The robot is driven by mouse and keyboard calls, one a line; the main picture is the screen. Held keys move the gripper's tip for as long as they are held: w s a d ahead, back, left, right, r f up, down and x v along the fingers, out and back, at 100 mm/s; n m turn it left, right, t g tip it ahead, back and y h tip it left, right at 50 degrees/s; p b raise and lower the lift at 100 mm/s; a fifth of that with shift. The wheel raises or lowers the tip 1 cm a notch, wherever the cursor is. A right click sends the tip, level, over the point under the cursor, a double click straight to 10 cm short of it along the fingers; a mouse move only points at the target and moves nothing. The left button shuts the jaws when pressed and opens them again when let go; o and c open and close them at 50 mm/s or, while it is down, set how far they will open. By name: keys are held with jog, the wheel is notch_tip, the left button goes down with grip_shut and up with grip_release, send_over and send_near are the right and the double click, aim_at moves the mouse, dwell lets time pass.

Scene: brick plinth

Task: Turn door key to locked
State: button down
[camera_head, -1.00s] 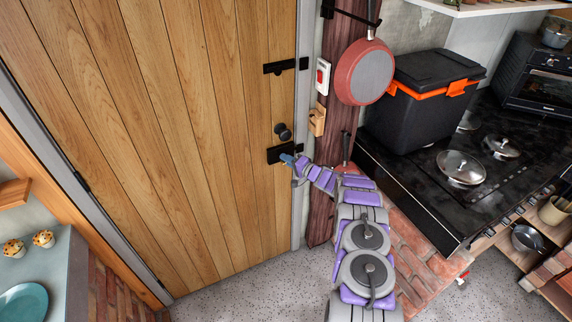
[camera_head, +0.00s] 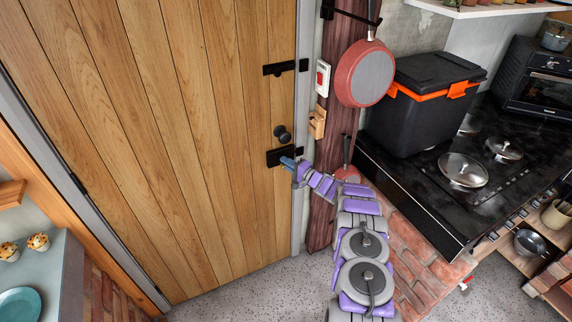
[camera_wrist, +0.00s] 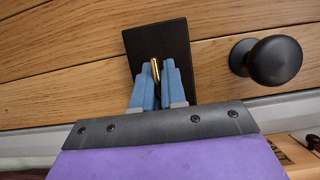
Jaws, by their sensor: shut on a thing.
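The wooden door (camera_head: 190,130) fills the left of the head view. Its black lock plate (camera_head: 273,158) sits below the round black knob (camera_head: 283,133). In the wrist view the lock plate (camera_wrist: 158,48) is behind my fingers, with the knob (camera_wrist: 273,61) to its right. The brass key (camera_wrist: 155,70) stands between my blue fingertips in front of the plate; only its edge shows. My gripper (camera_wrist: 155,78) is shut on the key; it also shows at the plate in the head view (camera_head: 288,163). The key's far end is hidden.
A black bolt (camera_head: 285,66) is higher on the door. A red pan (camera_head: 364,75) hangs right of the frame, beside a black cooler (camera_head: 425,95) on the stove (camera_head: 440,190). A brick plinth (camera_head: 415,235) stands right of my arm. The speckled floor (camera_head: 240,290) before the door is clear.

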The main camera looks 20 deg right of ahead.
jog(key=c, duration=1.3)
grip_release()
jog(key=shift+d+f, duration=0.15)
jog(key=shift+d, duration=0.3)
jog(key=shift+a, duration=0.15)
jog(key=shift+s, duration=0.5)
jog(key=p+v, duration=0.1)
jog(key=v, duration=1)
jog(key=p+v, duration=0.1)
jog(key=v, duration=0.4)
jog(key=shift+s+d+f+p, duration=0.1)
jog(key=shift+d+f+p, duration=0.05)
jog(key=shift+d+p, duration=0.25)
